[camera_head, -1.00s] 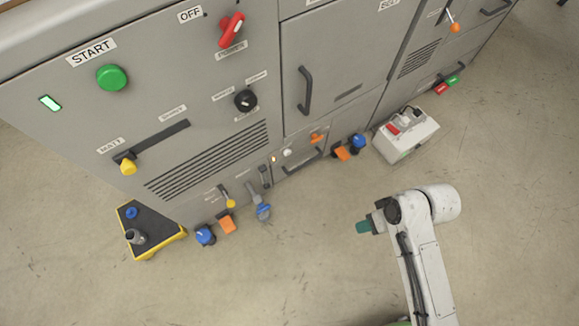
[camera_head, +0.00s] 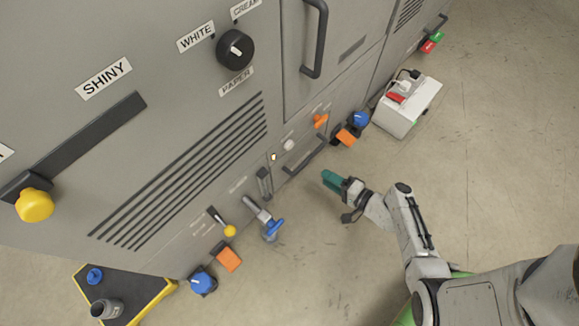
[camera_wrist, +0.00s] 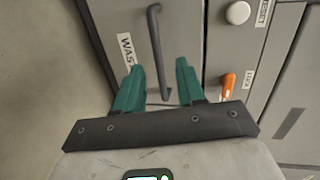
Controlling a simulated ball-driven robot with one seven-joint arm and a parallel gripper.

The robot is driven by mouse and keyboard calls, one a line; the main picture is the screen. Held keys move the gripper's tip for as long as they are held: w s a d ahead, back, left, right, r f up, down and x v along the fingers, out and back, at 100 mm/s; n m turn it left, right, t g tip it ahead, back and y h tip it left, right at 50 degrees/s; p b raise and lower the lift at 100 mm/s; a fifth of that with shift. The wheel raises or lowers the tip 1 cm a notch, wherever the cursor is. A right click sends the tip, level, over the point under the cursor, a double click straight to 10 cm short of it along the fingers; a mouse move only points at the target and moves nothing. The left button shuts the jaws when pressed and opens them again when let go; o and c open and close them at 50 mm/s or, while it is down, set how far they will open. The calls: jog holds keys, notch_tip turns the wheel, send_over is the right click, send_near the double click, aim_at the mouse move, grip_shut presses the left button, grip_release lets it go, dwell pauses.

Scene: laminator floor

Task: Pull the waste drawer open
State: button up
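The waste drawer (camera_wrist: 185,30) is a grey front low on the machine, with a partly hidden label reading "WAS". Its dark bar handle (camera_wrist: 157,45) runs up the wrist view, and in the head view the handle (camera_head: 306,157) is low on the machine front. My gripper (camera_wrist: 158,82) has two teal fingers spread apart with nothing held. In the wrist view the handle's lower end shows between the fingers; I cannot tell how far beyond the tips it is. In the head view my gripper (camera_head: 332,181) is right of and below the handle, apart from it. The drawer looks shut.
A white reset button (camera_wrist: 238,13) and an orange lever (camera_wrist: 228,86) sit beside the drawer. A white box with plugs (camera_head: 407,105) stands on the floor to the right. The floor in front is clear.

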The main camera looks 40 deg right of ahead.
aim_at(305, 161)
jog(key=shift+m+h, duration=0.5)
jog(key=b+x, duration=0.1)
jog(key=x, duration=0.3)
jog(key=b+x, duration=0.1)
jog(key=x, duration=0.2)
jog(key=b+x, duration=0.1)
jog(key=x, duration=0.3)
jog(key=shift+w+d+f, duration=0.25)
jog(key=shift+d+f, duration=0.1)
grip_shut()
